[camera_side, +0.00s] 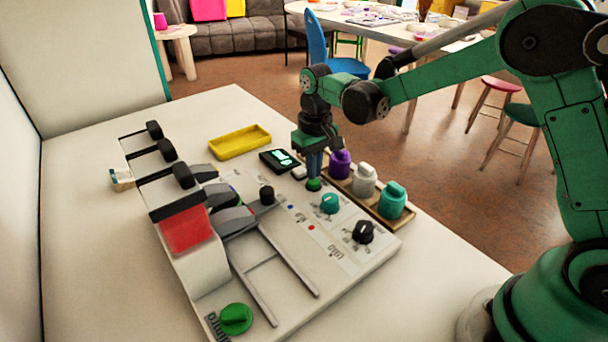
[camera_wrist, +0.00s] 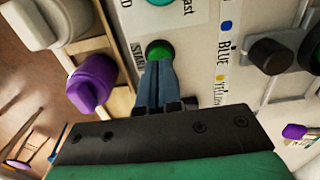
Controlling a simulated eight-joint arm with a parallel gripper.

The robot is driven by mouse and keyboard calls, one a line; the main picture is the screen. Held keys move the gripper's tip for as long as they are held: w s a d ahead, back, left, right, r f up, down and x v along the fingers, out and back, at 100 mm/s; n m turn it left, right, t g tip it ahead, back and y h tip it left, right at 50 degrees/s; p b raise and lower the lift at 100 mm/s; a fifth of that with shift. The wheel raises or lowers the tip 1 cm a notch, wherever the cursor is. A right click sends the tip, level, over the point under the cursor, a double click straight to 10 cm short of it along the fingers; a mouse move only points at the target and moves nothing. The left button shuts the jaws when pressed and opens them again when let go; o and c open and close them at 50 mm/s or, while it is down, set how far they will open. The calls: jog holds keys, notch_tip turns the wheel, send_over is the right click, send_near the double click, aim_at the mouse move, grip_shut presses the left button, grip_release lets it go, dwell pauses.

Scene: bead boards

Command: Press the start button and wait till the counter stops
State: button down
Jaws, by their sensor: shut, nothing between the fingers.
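The green start button (camera_side: 314,184) sits on the white panel of the machine (camera_side: 285,270), and it also shows in the wrist view (camera_wrist: 159,50) beside a partly hidden START label. My gripper (camera_side: 314,174) is shut, with nothing between its fingers, and points down at the button. In the wrist view its blue fingertips (camera_wrist: 159,66) overlap the button's near edge. I cannot tell whether they touch it or how far it is pressed. The dark counter (camera_side: 280,161) stands behind the button with lit pale-green marks, too small to read.
Purple (camera_side: 340,163), white (camera_side: 364,180) and teal (camera_side: 392,200) bottles stand in a wooden tray right of the button. A teal knob (camera_side: 329,204) and black knob (camera_side: 363,232) are close by. A yellow tray (camera_side: 240,142) lies behind. The table's left side is mostly clear.

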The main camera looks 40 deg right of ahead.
aim_at(316, 182)
jog(key=shift+f, duration=0.7)
jog(key=shift+r, duration=3.55)
jog(key=shift+r, duration=0.1)
jog(key=shift+s+r, duration=0.3)
jog(key=s+d+r+t, duration=0.1)
jog(key=s+r+t, duration=0.1)
jog(key=s+t, duration=0.5)
jog(key=s, duration=0.6)
jog(key=shift+d+r, duration=0.4)
